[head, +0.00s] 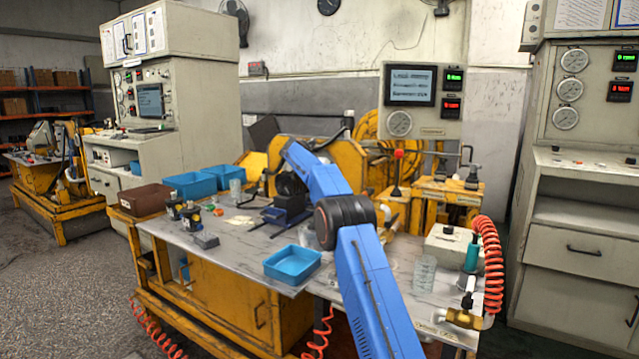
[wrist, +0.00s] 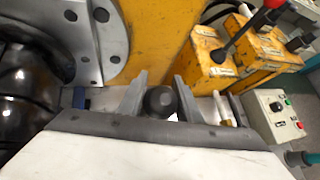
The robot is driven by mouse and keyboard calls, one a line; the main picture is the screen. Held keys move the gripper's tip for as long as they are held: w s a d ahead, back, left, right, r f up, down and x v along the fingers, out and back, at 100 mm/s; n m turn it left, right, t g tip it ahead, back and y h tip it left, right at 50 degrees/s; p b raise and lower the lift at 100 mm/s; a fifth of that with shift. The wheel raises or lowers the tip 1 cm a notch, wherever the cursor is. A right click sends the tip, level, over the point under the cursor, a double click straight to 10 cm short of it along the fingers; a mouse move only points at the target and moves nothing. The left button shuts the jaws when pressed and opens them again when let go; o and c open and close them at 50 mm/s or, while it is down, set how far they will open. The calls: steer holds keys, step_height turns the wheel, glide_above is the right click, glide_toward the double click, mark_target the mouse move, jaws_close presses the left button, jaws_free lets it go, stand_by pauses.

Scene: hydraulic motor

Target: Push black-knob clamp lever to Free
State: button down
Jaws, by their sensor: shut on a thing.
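In the wrist view, the round black knob (wrist: 160,101) of the clamp lever sits between the two grey fingers of my gripper (wrist: 160,90). My gripper is shut on this knob. The lever's shaft below the knob is hidden, and no Free mark can be read. In the head view, my blue arm reaches over the bench, and I cannot make out the black knob or the fingertips there.
A lever with a red knob (head: 398,154) stands on yellow blocks right of my arm; it also shows in the wrist view (wrist: 268,8). A grey flange (wrist: 85,30) and yellow upright (wrist: 160,35) are close by. A blue tray (head: 291,277) lies on the bench front.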

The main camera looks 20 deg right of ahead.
steer(key=shift+w+d+f+g+y, duration=0.1)
steer(key=shift+w+d+g+y, duration=0.4)
steer(key=shift+w+d+y, duration=0.3)
steer(key=shift+s+d, duration=0.1)
steer(key=c, duration=1.3)
jaws_free()
